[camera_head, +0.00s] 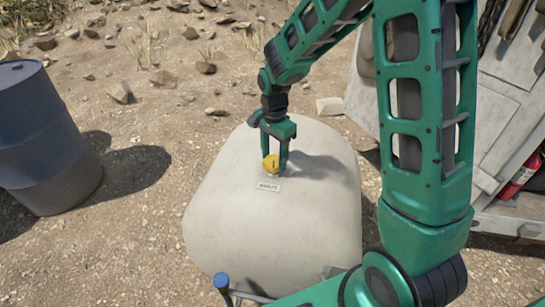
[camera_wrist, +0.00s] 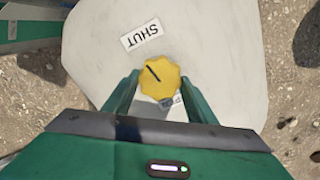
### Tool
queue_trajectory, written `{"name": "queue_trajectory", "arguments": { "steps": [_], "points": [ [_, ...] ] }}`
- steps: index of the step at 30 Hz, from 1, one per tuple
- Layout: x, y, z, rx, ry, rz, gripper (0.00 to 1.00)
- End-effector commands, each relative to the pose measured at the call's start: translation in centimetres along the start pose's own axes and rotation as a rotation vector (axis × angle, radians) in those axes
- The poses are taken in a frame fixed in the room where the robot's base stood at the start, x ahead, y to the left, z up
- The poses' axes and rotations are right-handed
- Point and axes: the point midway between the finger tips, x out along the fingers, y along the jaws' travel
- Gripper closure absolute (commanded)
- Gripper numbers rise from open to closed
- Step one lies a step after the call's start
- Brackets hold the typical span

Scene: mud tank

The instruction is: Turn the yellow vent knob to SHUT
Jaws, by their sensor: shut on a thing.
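The yellow vent knob (camera_head: 270,163) sits on top of a pale rounded tank (camera_head: 225,225). In the wrist view the scalloped knob (camera_wrist: 161,78) has a dark pointer line running to the upper left. A white SHUT label (camera_wrist: 142,36) lies above and slightly left of the knob there. The line points left of that label's middle. My gripper (camera_head: 275,158) reaches down from above and is shut on the knob, with one green finger on each side in the wrist view (camera_wrist: 160,84). Another label is partly hidden behind the knob, at its lower right.
A dark blue-grey barrel (camera_head: 38,140) stands on the stony ground at left. A small white label (camera_head: 268,187) lies on the tank below the knob. A pale panelled structure with a red cylinder (camera_head: 518,178) stands at right.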

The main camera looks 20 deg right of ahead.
Motion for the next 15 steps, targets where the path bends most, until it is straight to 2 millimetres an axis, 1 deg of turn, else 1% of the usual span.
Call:
{"name": "queue_trajectory", "arguments": {
  "steps": [1,9,15],
  "points": [
    [-0.27,-0.57,-0.01,0.028,0.002,-0.015,0.71],
    [-0.27,-0.58,0.02,0.155,0.000,-0.015,0.71],
    [-0.27,-0.58,0.04,0.194,0.000,-0.015,0.71]
  ]
}}
